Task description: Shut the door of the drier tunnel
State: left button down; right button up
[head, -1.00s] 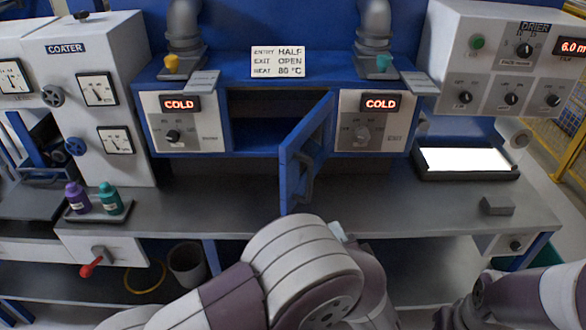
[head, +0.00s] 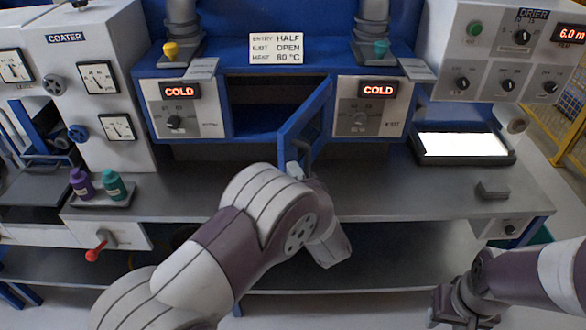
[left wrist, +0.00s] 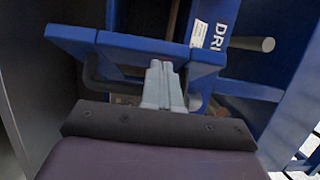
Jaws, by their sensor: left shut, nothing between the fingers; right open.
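The blue door (head: 303,128) of the drier tunnel (head: 225,70) stands ajar, swung out toward me from the right side of the dark opening. My left gripper (head: 293,170) is at the door's lower outer part, partly hidden behind my left arm. In the left wrist view, the left gripper (left wrist: 163,85) is shut and empty, with its fingertips close against the blue door (left wrist: 130,47). A dark bar handle (left wrist: 92,78) shows beside the fingers. I cannot tell whether the fingers touch the door.
A sign (head: 276,48) stands on the tunnel, above two COLD displays. The coater (head: 95,60) is at left, beside a tray with purple (head: 82,183) and teal (head: 114,185) bottles. A lit panel (head: 455,145) and grey block (head: 492,189) lie at right. The counter's middle is mostly clear.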

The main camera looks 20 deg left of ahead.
pick_arm(q)
jog(key=shift+w+a, duration=0.1)
jog(key=shift+a, duration=0.2)
jog(key=shift+d, duration=0.1)
